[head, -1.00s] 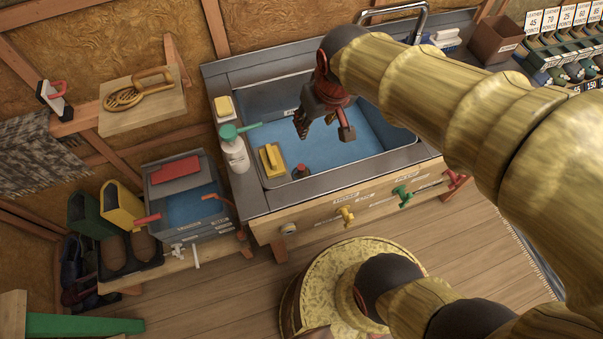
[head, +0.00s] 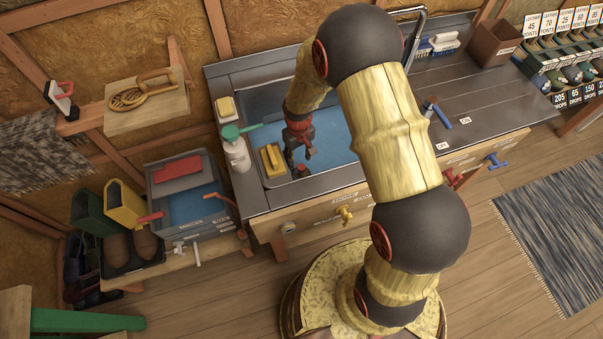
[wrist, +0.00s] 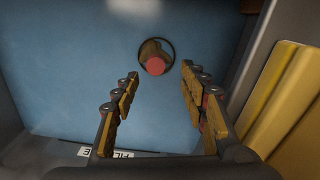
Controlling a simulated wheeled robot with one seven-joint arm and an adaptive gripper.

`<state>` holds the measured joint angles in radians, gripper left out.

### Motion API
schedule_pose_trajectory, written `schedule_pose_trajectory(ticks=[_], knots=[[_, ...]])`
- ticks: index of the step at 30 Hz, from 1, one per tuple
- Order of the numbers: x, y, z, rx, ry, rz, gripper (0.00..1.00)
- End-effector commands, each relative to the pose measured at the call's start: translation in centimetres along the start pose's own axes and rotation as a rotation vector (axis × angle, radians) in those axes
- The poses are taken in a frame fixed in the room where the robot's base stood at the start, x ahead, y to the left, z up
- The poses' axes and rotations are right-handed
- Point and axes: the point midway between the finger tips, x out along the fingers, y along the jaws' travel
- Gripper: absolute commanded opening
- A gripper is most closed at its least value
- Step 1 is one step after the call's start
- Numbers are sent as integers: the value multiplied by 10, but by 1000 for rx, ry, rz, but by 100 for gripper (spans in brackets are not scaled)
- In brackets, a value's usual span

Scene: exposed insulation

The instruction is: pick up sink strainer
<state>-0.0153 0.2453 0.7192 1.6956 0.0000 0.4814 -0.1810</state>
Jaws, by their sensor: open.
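The sink strainer (wrist: 155,66) has a red knob, with a dark ring around its base, and stands on the blue sink floor. In the head view it shows small and partly hidden (head: 301,170) near the front left of the basin. My gripper (wrist: 160,75) is open and empty, pointing down into the sink. In the wrist view the strainer appears between and beyond the two fingertips, not touching them. In the head view my gripper (head: 299,157) is just above the strainer.
The sink's front rim (head: 300,190) is close by.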

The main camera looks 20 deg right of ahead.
Motion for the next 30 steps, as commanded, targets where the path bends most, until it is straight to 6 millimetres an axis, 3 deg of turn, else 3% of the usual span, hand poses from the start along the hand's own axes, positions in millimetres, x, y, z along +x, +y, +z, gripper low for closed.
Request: schedule_pose_trajectory(ticks=[11,19,27,30], knots=[[34,2,2,0,-1,0,44],[72,6,5,0,-2,0,44],[75,6,4,0,1,0,44],[75,6,4,0,0,0,38]])
